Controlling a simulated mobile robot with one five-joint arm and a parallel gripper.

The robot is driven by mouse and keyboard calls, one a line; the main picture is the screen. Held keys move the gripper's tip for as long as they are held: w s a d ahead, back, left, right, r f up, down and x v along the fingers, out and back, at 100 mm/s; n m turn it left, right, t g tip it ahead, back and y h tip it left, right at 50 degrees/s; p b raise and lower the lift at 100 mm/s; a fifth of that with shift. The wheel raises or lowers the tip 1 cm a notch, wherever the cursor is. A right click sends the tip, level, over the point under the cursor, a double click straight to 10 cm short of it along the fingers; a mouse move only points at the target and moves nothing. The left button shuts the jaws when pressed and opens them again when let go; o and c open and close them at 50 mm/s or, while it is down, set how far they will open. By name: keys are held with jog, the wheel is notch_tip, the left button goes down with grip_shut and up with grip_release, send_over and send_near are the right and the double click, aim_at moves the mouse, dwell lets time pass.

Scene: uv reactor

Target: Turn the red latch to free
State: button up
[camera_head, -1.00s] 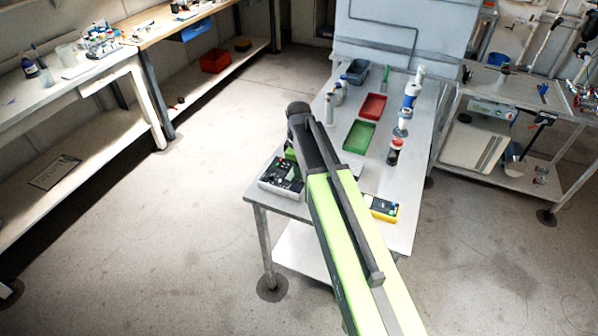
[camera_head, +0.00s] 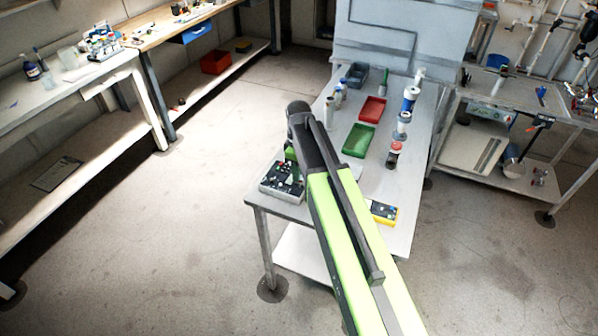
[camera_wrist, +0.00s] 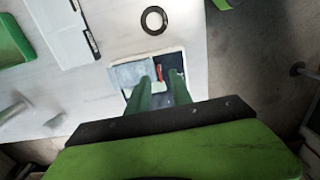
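The red latch (camera_wrist: 159,72) shows as a small upright red strip in the wrist view. It sits at an open box (camera_wrist: 188,68) with pale rims, a grey panel on its left and a dark inside. My gripper (camera_wrist: 160,76) has its two green fingers apart, and the red latch shows between their tips. I cannot tell whether either finger touches it. In the head view, my gripper (camera_head: 292,160) is over a dark-topped control box (camera_head: 279,183) at the table's near left corner.
The table (camera_head: 341,215) also holds a green tray (camera_head: 358,141), a red tray (camera_head: 372,109), several bottles on both sides and a yellow-edged device (camera_head: 383,212). A dark ring (camera_wrist: 154,20) lies beyond the box in the wrist view. Open floor lies left of the table.

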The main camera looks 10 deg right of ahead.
notch_tip(320, 180, up, 15)
jog(key=p, duration=1.3)
jog(key=shift+p, duration=0.35)
jog(key=s+f+b, duration=0.4)
jog(key=f+b, duration=0.5)
jog(key=s+f+m+b, duration=0.5)
jog(key=s+m, duration=0.5)
jog(key=m, duration=0.1)
jog(key=shift+s+d, duration=0.2)
jog(key=shift+s, duration=0.1)
